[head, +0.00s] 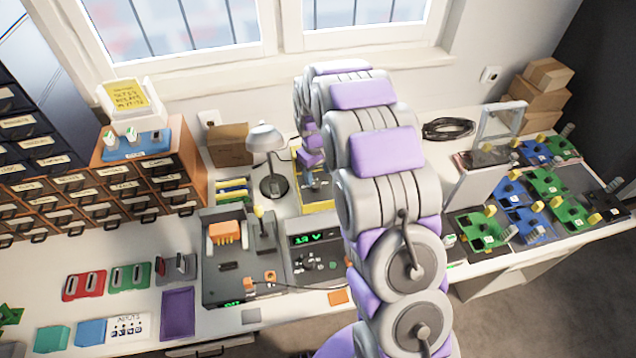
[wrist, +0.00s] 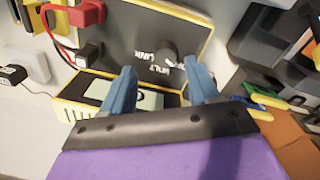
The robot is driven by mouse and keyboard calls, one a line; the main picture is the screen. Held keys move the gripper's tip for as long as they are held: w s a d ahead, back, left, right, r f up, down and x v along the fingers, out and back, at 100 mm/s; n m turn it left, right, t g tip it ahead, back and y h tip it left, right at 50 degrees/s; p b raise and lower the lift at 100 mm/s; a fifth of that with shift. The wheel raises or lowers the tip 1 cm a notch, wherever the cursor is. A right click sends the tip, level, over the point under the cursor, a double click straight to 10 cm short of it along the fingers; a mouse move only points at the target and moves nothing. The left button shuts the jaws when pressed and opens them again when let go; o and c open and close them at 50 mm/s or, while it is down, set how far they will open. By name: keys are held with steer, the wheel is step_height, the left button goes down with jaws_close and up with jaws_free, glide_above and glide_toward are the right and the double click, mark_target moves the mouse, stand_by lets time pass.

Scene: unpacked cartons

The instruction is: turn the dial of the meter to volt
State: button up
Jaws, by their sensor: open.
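The meter (wrist: 120,30) has a dark face with yellow edges and lies ahead of my gripper in the wrist view. Its dark round dial (wrist: 167,55) sits just beyond the fingertips, beside white lettering; where its pointer stands is too small to tell. The meter's pale screen (wrist: 138,100) shows partly between and below the fingers. My gripper (wrist: 159,67) is open, with its two blue fingers apart and nothing held. In the head view the yellow-edged meter (head: 319,199) stands on the bench below the window, partly hidden by my arm.
A red plug (wrist: 90,12) and a black plug (wrist: 89,54) sit at the meter's left side. A desk lamp (head: 272,158) stands left of the meter in the head view. A grey bench unit (head: 226,285) stands in front, and circuit boards (head: 520,218) lie to the right.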

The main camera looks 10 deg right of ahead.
mark_target(316, 184)
steer(key=f, duration=0.2)
steer(key=a+f, duration=0.1)
steer(key=f, duration=0.1)
steer(key=shift+a+f+b, duration=0.15)
steer(key=shift+f+b, duration=0.2)
steer(key=shift+b, duration=0.05)
steer(key=shift+d, duration=0.55)
steer(key=shift+c, duration=1.2)
steer(key=shift+a, duration=0.3)
steer(key=c, duration=0.4)
steer(key=shift+d, duration=0.1)
steer(key=c, duration=0.4)
